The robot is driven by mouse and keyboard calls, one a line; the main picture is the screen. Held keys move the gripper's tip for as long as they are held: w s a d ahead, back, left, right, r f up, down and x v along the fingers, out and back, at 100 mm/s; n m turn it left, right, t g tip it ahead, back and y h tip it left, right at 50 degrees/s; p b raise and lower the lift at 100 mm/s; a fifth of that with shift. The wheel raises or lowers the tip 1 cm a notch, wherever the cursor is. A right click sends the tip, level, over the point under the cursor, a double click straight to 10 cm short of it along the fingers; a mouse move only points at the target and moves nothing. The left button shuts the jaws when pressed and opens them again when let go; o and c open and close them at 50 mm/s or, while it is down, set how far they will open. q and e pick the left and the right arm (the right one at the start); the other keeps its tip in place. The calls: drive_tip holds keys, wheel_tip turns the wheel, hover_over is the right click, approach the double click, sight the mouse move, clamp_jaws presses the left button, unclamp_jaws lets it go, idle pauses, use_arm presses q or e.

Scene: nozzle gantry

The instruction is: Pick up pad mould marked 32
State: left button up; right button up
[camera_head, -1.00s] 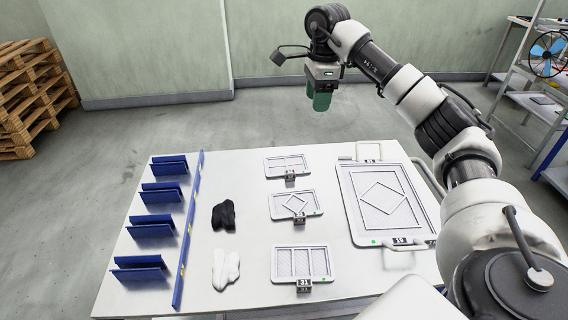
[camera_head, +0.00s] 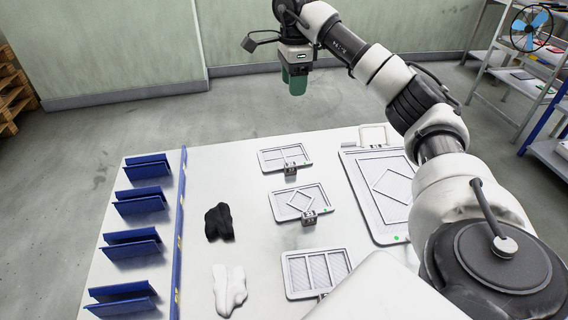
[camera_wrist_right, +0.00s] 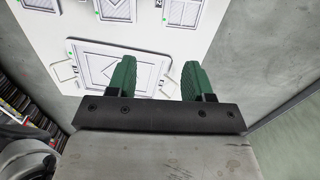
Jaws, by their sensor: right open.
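Three small pale pad moulds lie flat in a column on the white table: a rear one with a cross-divided frame (camera_head: 272,161), a middle one with a diamond (camera_head: 280,208) and a front one with long panels (camera_head: 297,277). Each has a small dark tag at its front edge; I cannot read the numbers now, so I cannot tell which is 32. My right gripper (camera_head: 295,84) hangs beyond the table's back edge, open and empty, fingers down. Its green fingers also show apart in the right wrist view (camera_wrist_right: 157,80). My left gripper is out of view.
A large mould with a diamond (camera_head: 368,198) lies right of the small ones, partly behind my right arm. A black glove-like item (camera_head: 218,222) and a white one (camera_head: 229,288) lie left. Blue racks (camera_head: 132,243) line the left side. Shelving (camera_head: 515,75) stands back right.

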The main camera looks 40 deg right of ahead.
drive_tip(key=b, duration=0.8)
hover_over(291, 164)
wheel_tip(291, 164, down, 9)
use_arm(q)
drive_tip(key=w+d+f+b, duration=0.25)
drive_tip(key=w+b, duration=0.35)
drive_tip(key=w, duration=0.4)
use_arm(e)
drive_tip(key=f, duration=1)
drive_tip(key=shift+w+d+f, duration=0.15)
drive_tip(key=shift+d+f, duration=0.1)
drive_tip(key=shift+f, duration=0.1)
drive_tip(key=f, duration=0.2)
drive_tip(key=f+b, duration=0.1)
drive_tip(key=f, duration=0.2)
drive_tip(key=shift+a+f, duration=0.25)
drive_tip(key=shift+f, duration=0.1)
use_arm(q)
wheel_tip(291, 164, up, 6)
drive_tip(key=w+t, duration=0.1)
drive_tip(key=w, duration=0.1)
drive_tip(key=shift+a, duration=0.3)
use_arm(e)
clamp_jaws()
